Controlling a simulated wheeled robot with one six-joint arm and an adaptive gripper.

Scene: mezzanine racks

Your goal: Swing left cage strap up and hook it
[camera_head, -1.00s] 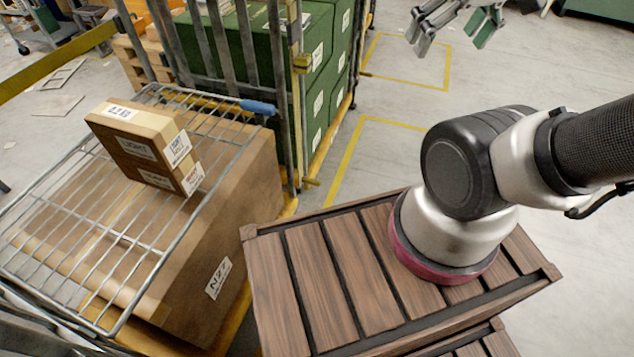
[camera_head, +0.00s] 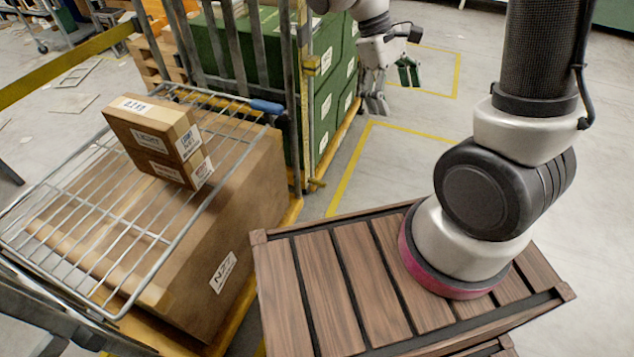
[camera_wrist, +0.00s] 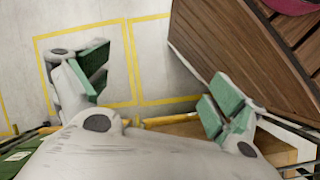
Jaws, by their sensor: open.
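My gripper (camera_head: 393,88) is open and empty at the top middle of the head view, to the right of the left cage's green boxes (camera_head: 325,135) and above the floor. In the wrist view its two green-padded fingers (camera_wrist: 155,88) are spread wide with only floor between them. The cage's metal upright post (camera_head: 291,100) stands left of my gripper, apart from it. A blue grip (camera_head: 266,107) sits on the far corner of the wire shelf (camera_head: 183,232). I cannot make out a strap or its hook for certain in either view.
Two stacked cartons (camera_head: 155,140) rest on the wire shelf, above a large carton (camera_head: 240,235). A yellow rail (camera_head: 60,65) crosses the upper left. The floor (camera_head: 500,60) right of the cage is clear, with yellow lines painted on it.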

